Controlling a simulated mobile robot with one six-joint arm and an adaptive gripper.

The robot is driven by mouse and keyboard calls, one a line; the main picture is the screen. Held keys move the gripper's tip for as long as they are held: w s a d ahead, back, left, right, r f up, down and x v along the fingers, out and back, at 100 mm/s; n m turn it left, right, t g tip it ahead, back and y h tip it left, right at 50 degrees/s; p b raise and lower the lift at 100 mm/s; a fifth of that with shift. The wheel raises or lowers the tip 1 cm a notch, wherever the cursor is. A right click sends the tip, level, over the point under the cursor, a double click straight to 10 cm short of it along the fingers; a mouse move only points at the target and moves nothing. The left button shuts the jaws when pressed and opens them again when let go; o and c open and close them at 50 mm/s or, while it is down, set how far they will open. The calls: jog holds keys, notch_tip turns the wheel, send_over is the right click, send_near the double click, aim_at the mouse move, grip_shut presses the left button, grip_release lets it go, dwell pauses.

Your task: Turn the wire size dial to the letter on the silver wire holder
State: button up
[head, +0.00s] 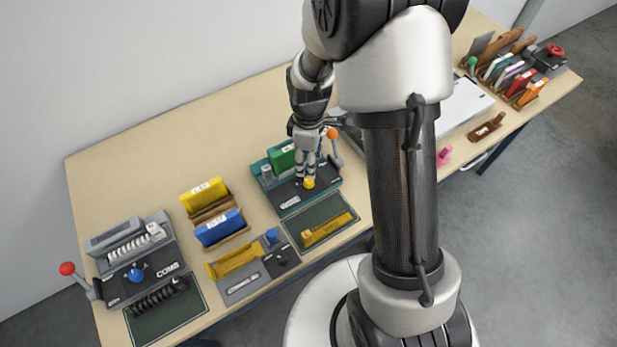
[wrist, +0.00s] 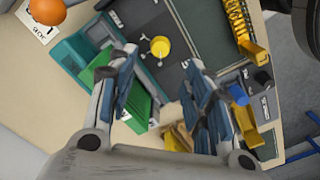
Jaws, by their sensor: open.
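The yellow dial (head: 309,183) sits on the dark front plate of the teal wire machine (head: 265,184). It also shows in the wrist view (wrist: 160,46), as a round yellow knob with a small raised top. My gripper (head: 304,177) is pointed down right at the dial. In the wrist view its two fingers (wrist: 161,60) are spread, with the dial framed between their tips; I cannot tell whether they touch it. Nothing is held. The letters around the dial are too small to read. I cannot make out a clearly silver wire holder or its letter.
An orange-knobbed lever (head: 332,133) stands just right of my gripper. A green block (head: 283,157) stands in the machine's back. A yellow wire piece (head: 326,229) lies on the green mat. The comb machine (head: 135,262) is at left. The table's back left is clear.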

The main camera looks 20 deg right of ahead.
aim_at(309, 180)
notch_tip(309, 180, down, 9)
jog(key=shift+b, duration=0.95)
jog(key=shift+c, duration=0.3)
jog(key=c, duration=1)
jog(key=shift+m, duration=0.3)
jog(key=m, duration=0.5)
jog(key=shift+m, duration=0.4)
jog(key=m, duration=0.5)
jog(key=shift+m, duration=0.3)
